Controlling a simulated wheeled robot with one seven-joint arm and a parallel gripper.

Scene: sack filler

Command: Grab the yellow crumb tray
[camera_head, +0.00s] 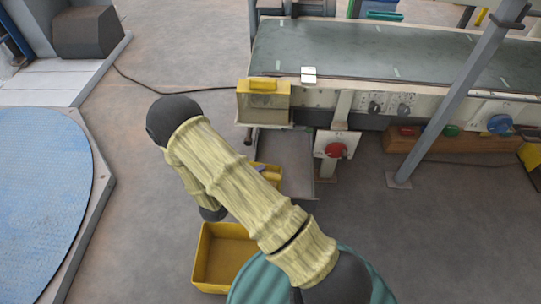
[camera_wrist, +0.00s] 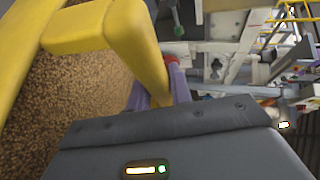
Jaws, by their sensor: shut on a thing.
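The yellow crumb tray (camera_wrist: 92,36) fills the upper left of the wrist view, with brown crumbs in it and a thick yellow handle. My gripper (camera_wrist: 157,88) is shut on the handle, with a purple finger on each side. In the head view the tray (camera_head: 275,172) shows only as a small yellow piece past my arm, by the left end of the conveyor. My arm hides the rest of it, and most of the gripper.
An empty yellow bin (camera_head: 222,258) stands on the floor beside my arm. The conveyor (camera_head: 360,48) runs across the back, with a red button (camera_head: 336,150) on its front. A grey post (camera_head: 440,100) stands at right. A blue round platform (camera_head: 45,200) lies at left.

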